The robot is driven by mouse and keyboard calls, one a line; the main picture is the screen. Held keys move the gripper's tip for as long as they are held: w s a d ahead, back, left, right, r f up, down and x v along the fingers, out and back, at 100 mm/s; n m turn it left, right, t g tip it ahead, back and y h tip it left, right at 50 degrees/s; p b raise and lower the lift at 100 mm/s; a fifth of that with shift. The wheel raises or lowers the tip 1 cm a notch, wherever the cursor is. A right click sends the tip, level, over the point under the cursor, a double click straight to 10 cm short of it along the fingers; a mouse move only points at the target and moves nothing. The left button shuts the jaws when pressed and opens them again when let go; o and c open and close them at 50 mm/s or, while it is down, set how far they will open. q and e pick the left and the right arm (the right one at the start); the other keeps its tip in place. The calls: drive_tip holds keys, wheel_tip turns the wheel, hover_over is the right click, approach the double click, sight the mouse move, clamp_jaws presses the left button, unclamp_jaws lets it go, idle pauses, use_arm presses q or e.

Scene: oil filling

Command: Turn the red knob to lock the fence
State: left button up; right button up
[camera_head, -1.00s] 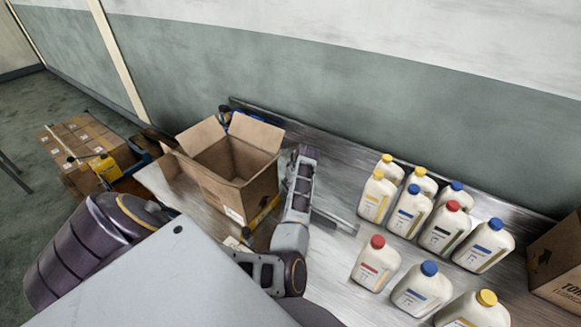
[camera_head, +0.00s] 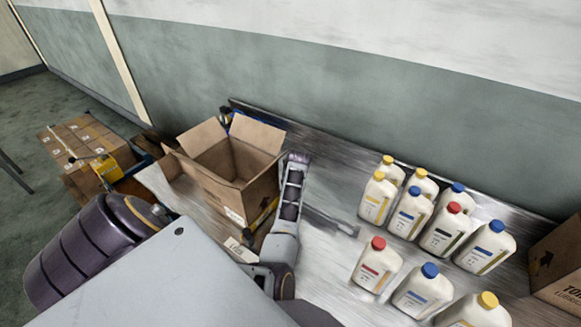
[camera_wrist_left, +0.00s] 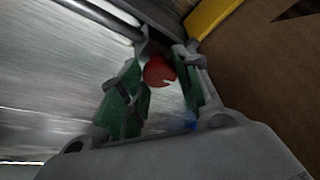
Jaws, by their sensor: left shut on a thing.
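The red knob (camera_wrist_left: 158,71) shows in the left wrist view, between the green-padded fingers of my left gripper (camera_wrist_left: 167,52). The gripper is shut on it, and the fingers partly cover it. A dark metal rod (camera_wrist_left: 100,14) runs past the fingertips at the top left; I cannot tell whether it belongs to the fence. In the head view, the knob and my left gripper cannot be made out. My right gripper is not in view.
An open cardboard box (camera_head: 225,175) stands on the metal table (camera_head: 335,180), close beside an arm link of mine. Several capped bottles (camera_head: 410,210) stand on the right. A closed carton (camera_head: 560,260) is at the far right. Stacked boxes (camera_head: 80,140) sit at the left.

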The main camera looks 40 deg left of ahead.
use_arm(q)
drive_tip(key=o, duration=1)
drive_tip(key=shift+n, duration=0.5)
